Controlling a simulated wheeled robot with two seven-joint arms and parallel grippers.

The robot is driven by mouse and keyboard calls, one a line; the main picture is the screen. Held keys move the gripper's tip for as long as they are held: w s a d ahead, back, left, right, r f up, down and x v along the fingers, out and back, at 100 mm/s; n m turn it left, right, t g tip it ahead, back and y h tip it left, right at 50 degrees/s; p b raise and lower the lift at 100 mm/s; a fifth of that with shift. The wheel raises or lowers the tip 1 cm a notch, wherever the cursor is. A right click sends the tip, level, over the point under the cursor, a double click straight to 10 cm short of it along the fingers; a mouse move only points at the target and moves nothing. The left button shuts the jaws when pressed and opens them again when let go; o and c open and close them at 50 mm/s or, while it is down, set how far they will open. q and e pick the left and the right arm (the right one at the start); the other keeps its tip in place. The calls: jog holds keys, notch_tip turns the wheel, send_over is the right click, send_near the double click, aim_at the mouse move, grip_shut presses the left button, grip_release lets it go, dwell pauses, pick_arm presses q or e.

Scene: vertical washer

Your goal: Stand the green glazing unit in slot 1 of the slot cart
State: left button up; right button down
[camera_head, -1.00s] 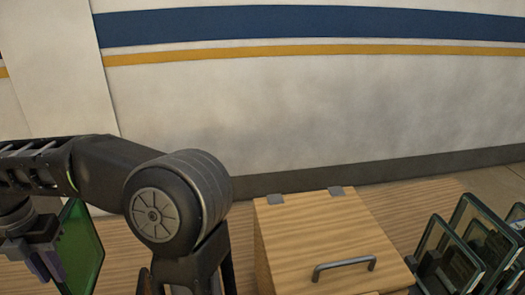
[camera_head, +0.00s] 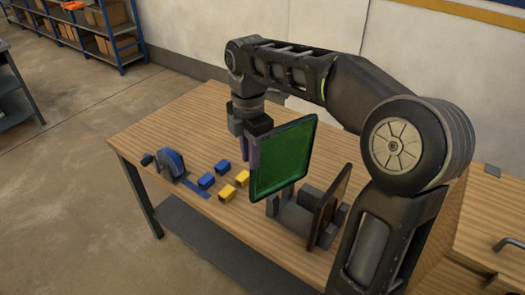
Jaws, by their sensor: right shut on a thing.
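The green glazing unit (camera_head: 284,161) is a dark-framed rectangular pane, held upright and slightly tilted above the wooden table. My right gripper (camera_head: 252,152), pointing down, is shut on its left edge. The pane seems clear of the table top; its lower edge overlaps the grey blocks behind it in the picture, so I cannot tell the exact gap. The slot cart and its slot 1 are not recognisable in this view. My left gripper is not in view.
The wooden table (camera_head: 190,115) carries a blue hand tool (camera_head: 172,161), several blue and yellow blocks (camera_head: 227,191), and a grey fixture (camera_head: 296,216) beside a dark upright plate (camera_head: 332,207).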

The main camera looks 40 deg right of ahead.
jog(key=w+a+f+m+b, duration=0.4)
jog(key=w+a+f+m, duration=0.4)
jog(key=a+f+m, duration=0.4)
jog(key=a+m, duration=0.2)
jog(key=m, duration=0.3)
jog(key=shift+f+m, duration=0.25)
jog(key=shift+m, duration=0.05)
jog(key=shift+w+d, duration=0.1)
